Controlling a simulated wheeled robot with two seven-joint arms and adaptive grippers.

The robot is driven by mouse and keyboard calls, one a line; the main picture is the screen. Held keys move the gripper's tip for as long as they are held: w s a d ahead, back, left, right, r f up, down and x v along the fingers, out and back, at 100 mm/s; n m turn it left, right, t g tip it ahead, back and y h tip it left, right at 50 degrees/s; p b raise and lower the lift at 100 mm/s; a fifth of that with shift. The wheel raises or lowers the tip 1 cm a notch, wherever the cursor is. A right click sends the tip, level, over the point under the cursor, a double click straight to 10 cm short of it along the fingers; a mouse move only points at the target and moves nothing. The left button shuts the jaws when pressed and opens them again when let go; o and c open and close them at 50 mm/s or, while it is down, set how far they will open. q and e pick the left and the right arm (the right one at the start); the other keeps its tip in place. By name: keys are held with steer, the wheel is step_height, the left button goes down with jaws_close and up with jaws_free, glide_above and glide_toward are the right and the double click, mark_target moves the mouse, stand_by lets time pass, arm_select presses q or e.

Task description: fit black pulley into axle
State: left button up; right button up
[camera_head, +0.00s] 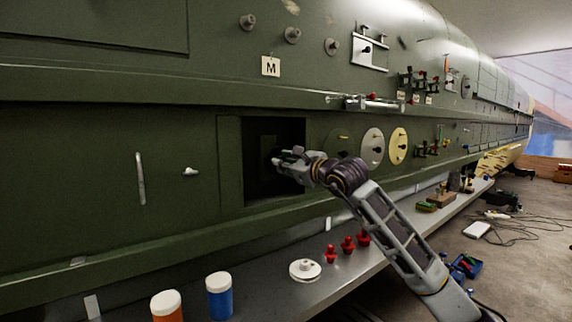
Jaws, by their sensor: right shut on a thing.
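My right gripper (282,160) reaches into a dark square recess (258,128) in the green fuselage side. It is shut on a dark thing at its fingertips, which looks like the black pulley (268,157). The pulley's outline blends into the dark recess. The axle cannot be made out, and I cannot tell whether the pulley touches it. My left gripper is not in view.
Right of the recess are a grey disc (372,147) and a cream disc (398,146) on the fuselage. The shelf below holds a white round part (305,270), several red pieces (348,245), a blue jar (219,297) and an orange jar (166,306). A handle (140,179) sticks out left.

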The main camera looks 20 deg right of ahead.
steer(key=shift+p+x, duration=0.75)
steer(key=shift+x, duration=1.45)
stand_by(1.7)
steer(key=o, duration=1.1)
steer(key=b+v, duration=0.3)
steer(key=v, duration=0.2)
stand_by(0.6)
